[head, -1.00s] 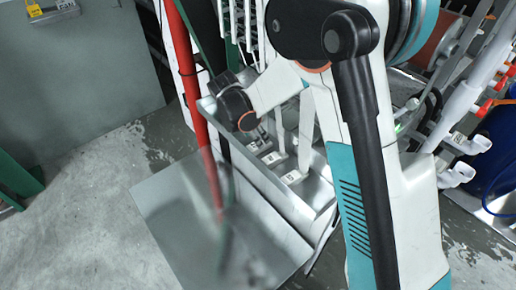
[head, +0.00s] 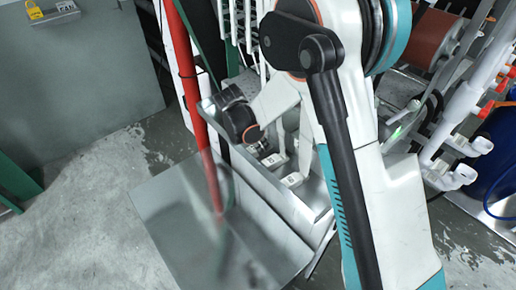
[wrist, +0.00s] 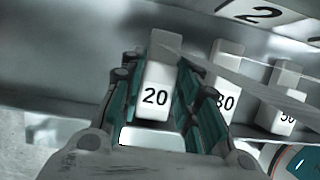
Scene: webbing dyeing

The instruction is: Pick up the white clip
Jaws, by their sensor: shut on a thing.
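A white clip marked 20 (wrist: 155,98) sits between the two teal-and-black fingers of my gripper (wrist: 158,82) in the wrist view. The fingers are shut on its sides. Whether its lower end still touches the metal surface cannot be told. Two similar white clips stand to its right, one with a number ending in 0 (wrist: 226,90) partly behind the right finger, and one further right (wrist: 279,112). In the head view my gripper (head: 264,150) reaches down into the metal trough, and its fingertips are hard to make out.
The metal trough (head: 312,212) has raised walls around the clips. Pale strips rise from the neighbouring clips. A red upright pole (head: 190,85) stands close left of my wrist. White pipes with orange ends (head: 462,105) are at right. The floor at left is clear.

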